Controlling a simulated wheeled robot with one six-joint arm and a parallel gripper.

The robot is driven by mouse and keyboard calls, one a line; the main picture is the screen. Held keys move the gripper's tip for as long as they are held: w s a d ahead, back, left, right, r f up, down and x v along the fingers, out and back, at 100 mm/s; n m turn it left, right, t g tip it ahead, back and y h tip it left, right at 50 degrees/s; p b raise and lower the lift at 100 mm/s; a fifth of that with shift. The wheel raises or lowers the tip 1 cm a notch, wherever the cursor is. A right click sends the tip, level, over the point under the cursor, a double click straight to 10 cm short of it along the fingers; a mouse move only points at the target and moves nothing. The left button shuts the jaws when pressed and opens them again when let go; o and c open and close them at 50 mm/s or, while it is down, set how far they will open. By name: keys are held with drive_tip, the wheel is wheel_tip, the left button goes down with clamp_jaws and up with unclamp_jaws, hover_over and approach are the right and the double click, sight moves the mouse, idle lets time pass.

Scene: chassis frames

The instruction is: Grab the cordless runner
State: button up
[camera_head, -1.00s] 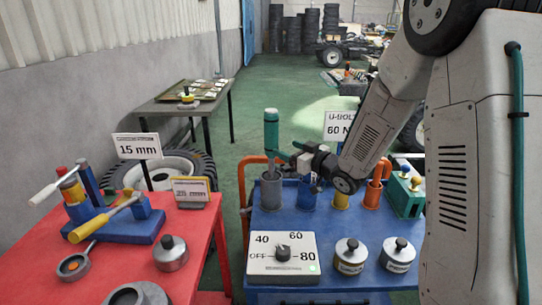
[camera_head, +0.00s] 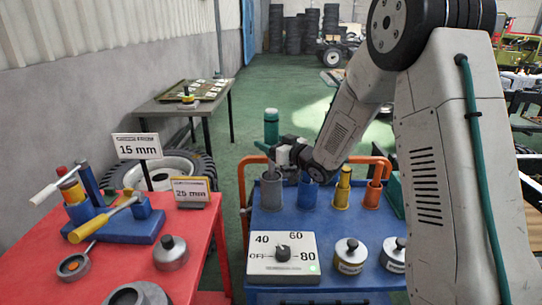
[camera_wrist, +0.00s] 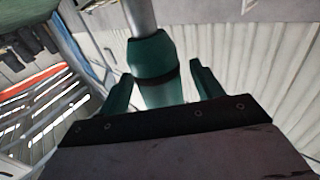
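A teal upright tool (camera_head: 271,127), which looks like the cordless runner, stands in a grey cup (camera_head: 271,193) on the blue table. Its lower part is partly hidden behind my gripper (camera_head: 281,157). My gripper is level with the tool's middle, coming from the right. In the wrist view the tool's teal body (camera_wrist: 150,62) with a dark band lies between my two green fingers, with my gripper (camera_wrist: 162,88) open. Gaps show on both sides, wider on the right, so the fingers do not appear to press on it.
A blue cup (camera_head: 307,195), a yellow cup (camera_head: 341,196) and an orange cup (camera_head: 372,195) stand to the right. A dial box (camera_head: 283,258) and two lidded pots (camera_head: 350,256) are in front. The red table (camera_head: 205,245) is at left. An orange rail (camera_head: 243,180) borders the blue table.

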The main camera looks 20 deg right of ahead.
clamp_jaws()
drive_tip(key=shift+r, duration=0.15)
